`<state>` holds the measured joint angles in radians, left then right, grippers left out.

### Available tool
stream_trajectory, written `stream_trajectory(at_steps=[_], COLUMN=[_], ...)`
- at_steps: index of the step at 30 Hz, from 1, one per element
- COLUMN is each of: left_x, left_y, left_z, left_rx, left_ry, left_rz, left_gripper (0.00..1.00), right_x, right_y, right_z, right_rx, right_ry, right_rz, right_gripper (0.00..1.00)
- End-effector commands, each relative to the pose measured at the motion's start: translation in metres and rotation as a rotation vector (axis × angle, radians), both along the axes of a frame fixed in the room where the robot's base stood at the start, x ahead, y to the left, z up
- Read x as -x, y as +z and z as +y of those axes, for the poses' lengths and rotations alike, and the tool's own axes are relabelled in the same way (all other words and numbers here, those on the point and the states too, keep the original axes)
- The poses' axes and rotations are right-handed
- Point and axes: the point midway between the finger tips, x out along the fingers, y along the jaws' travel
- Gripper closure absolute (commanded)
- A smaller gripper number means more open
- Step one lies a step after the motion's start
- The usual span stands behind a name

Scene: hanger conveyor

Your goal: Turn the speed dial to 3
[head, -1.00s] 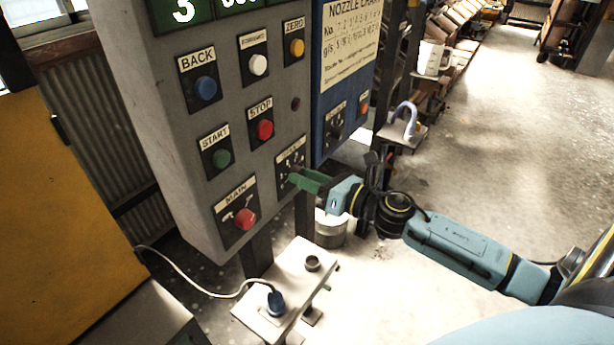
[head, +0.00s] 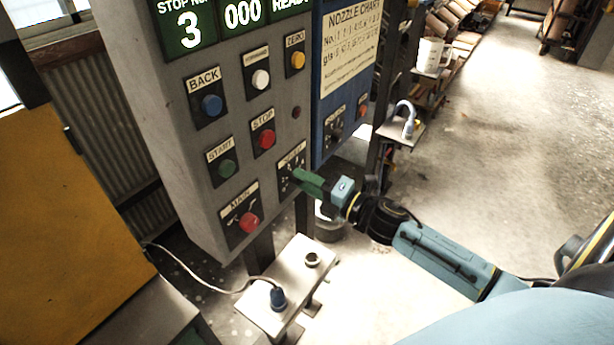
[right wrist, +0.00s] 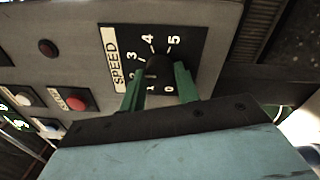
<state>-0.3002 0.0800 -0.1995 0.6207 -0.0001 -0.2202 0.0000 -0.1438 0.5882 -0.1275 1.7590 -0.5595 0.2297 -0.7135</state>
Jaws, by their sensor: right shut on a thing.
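The speed dial (right wrist: 158,66) is a dark knob on a black plate marked SPEED, with numbers 0 to 5 around it, in the right wrist view. In the head view its plate (head: 289,160) is at the lower right of the grey panel, partly hidden by my gripper. My right gripper (head: 297,177) has its green fingers on either side of the knob. In the right wrist view the right gripper (right wrist: 158,84) is shut on the knob. I cannot make out which number the knob points to. My left gripper is not in view.
The grey panel (head: 170,130) also carries the red STOP button (head: 266,139), green START button (head: 227,169), and red MAIN switch (head: 249,222). A display (head: 188,30) shows 3.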

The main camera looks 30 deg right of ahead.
Motion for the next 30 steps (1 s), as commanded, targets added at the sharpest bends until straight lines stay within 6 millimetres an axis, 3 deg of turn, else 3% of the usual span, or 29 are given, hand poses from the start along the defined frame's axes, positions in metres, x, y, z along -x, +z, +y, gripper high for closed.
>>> stream_trajectory(at_steps=[15, 30], left_x=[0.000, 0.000], left_y=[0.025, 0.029], left_z=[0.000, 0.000], left_rx=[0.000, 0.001], left_ry=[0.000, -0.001], left_rz=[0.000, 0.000], left_gripper=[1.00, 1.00], right_x=[0.000, 0.000], right_y=[0.002, 0.001], right_z=[0.000, 0.000], right_rx=[-0.343, -0.419], right_ry=[-0.001, -0.002], right_rz=[0.141, 0.173], right_gripper=[0.91, 0.91])
